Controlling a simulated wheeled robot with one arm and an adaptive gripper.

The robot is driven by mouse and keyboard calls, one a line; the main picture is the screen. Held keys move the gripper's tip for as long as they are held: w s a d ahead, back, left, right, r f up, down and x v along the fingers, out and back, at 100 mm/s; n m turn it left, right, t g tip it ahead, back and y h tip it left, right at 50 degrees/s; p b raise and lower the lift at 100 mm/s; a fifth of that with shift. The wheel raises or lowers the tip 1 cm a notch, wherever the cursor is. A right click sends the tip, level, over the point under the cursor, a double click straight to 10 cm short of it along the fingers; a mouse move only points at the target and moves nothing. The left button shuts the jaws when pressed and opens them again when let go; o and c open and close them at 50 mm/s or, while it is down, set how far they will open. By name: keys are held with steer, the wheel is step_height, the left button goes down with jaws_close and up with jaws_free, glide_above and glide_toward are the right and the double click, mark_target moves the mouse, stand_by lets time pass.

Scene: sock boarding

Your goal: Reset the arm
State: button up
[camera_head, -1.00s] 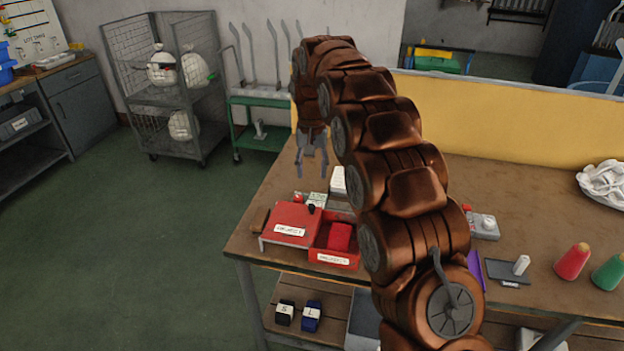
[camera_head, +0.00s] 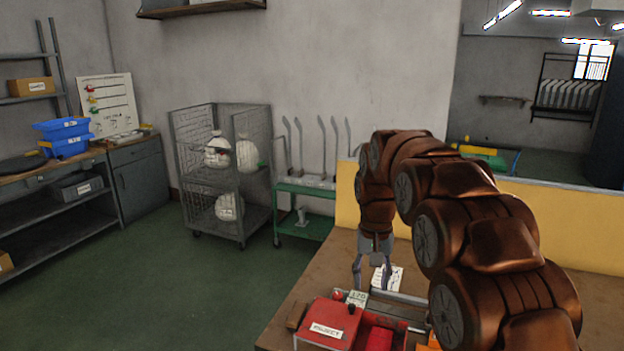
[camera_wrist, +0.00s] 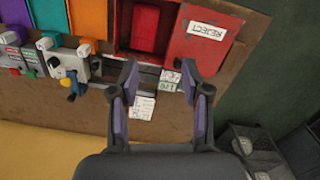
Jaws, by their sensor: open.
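My gripper (camera_head: 373,274) is open and empty, pointing down above the table (camera_head: 290,312). In the wrist view my gripper (camera_wrist: 168,80) has its two fingers spread apart with nothing between them. Below it lie a white paper card (camera_wrist: 143,107) and small labelled cards. A red box with a REJECT label (camera_head: 326,328) sits at the table's near left corner, close to my gripper. In the wrist view the red REJECT lid (camera_wrist: 200,45) is beyond the fingertips, beside an open red compartment. My arm hides much of the table's right side.
A yellow panel (camera_head: 560,220) stands along the table's back. A wire cage cart (camera_head: 222,170) with white sacks and a green trolley (camera_head: 300,222) stand behind on the left. Blue bins (camera_head: 65,135) sit on the far-left workbench. The green floor (camera_head: 160,290) on the left is clear.

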steer(key=s+d+f, duration=0.1)
steer(key=s, duration=1.2)
steer(key=s+d+f+n+g, duration=0.1)
steer(key=s+d+f, duration=0.1)
steer(key=s, duration=1)
steer(key=s+d+f, duration=0.1)
steer(key=s+f, duration=0.1)
steer(key=s, duration=1.1)
steer(key=shift+s+d+f+n, duration=0.2)
steer(key=shift+s+d+n, duration=0.1)
steer(key=shift+s+d, duration=0.05)
steer(key=shift+c, duration=0.5)
steer(key=shift+a, duration=0.1)
